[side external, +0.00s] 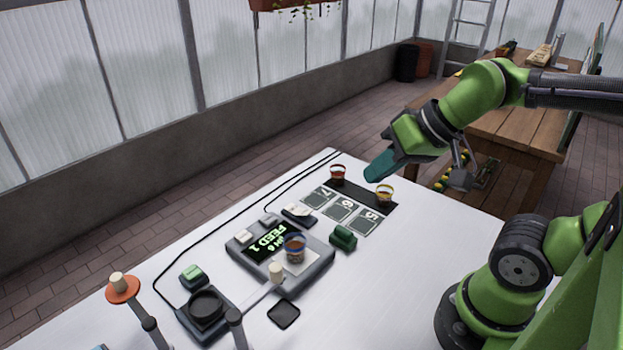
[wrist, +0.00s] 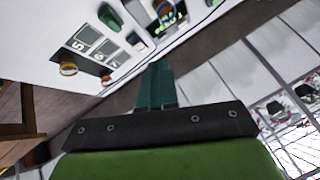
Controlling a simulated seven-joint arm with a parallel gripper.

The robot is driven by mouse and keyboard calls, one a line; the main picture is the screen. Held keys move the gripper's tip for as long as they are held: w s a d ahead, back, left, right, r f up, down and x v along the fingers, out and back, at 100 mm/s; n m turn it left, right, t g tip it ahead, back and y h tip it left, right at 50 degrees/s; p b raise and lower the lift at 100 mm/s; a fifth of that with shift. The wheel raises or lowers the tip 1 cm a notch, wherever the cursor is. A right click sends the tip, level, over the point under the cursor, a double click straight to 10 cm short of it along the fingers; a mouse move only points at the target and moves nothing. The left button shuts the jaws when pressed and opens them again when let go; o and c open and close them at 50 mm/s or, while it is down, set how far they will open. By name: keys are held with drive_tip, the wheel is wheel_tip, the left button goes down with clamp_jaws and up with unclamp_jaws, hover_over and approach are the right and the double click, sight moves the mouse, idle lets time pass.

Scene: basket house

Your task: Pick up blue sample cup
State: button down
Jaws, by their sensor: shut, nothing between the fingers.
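The blue sample cup (side external: 295,247) has a blue rim and brownish contents. It stands upright on a pale pad on the grey console (side external: 315,270), near the middle of the white table in the side view. My gripper (side external: 373,174), with teal fingers, is shut and empty. It hangs in the air above the far right part of the table, up and to the right of the blue cup and well apart from it. In the wrist view the closed fingertips (wrist: 156,66) point toward the table's edge.
A red-rimmed cup (side external: 338,174) and a yellow-rimmed cup (side external: 385,194) stand on a dark strip beside numbered squares (side external: 341,210), near my gripper. A green block (side external: 343,238) lies right of the console. A black round dish (side external: 206,304) and posts stand at the front left.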

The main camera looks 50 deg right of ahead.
drive_tip(key=shift+c, duration=2.3)
unclamp_jaws()
drive_tip(key=n+g+h, duration=0.1)
drive_tip(key=g+h, duration=0.1)
drive_tip(key=g, duration=0.5)
hover_over(294, 241)
drive_tip(key=s, duration=0.1)
wheel_tip(294, 241, down, 3)
drive_tip(key=f, duration=1.1)
drive_tip(key=a+f, duration=0.1)
drive_tip(key=f, duration=0.4)
drive_tip(key=shift+f, duration=0.35)
